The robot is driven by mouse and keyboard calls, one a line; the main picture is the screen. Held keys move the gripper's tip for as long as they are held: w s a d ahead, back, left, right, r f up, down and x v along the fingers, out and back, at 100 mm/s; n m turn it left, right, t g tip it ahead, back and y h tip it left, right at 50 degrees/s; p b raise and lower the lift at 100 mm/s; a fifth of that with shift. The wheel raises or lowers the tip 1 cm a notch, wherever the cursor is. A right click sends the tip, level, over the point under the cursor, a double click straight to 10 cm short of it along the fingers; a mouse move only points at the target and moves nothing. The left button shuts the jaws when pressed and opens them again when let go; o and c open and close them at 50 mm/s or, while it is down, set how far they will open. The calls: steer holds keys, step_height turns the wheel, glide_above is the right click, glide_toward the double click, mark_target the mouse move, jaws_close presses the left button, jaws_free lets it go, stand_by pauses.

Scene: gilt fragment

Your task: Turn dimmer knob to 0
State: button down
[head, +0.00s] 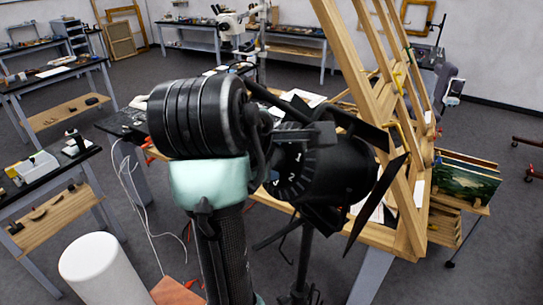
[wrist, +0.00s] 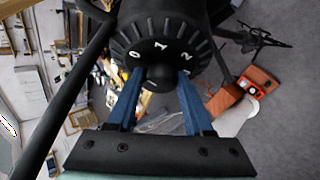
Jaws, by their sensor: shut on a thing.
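A black studio lamp (head: 340,170) with flap-like barn doors stands on a stand beside the wooden easel. White numerals, a 1 and a 2 among them, ring its back in the head view. The wrist view shows the dimmer knob (wrist: 160,78), small, round and black, at the centre of a ribbed dial (wrist: 158,38) with white numerals. My gripper (wrist: 162,76) has its blue fingers on either side of the knob, shut on it. Which numeral the knob points to cannot be told. In the head view my arm hides the fingers and most of the knob.
A wooden easel frame (head: 385,110) rises close to the right of the lamp. Workbenches (head: 55,200) stand at the left. A white cylinder (head: 100,270) stands at the lower left. Loose cables (head: 135,195) hang near the bench. Open floor shows at the far right.

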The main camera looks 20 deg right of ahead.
steer(key=shift+n+g, duration=0.3)
steer(key=shift+n, duration=0.1)
steer(key=shift+c, duration=1.5)
jaws_free()
steer(key=shift+r, duration=0.1)
steer(key=v, duration=1.2)
steer(key=shift+s+r+b, duration=0.3)
steer(key=shift+b, duration=0.15)
steer(key=shift+a, duration=0.1)
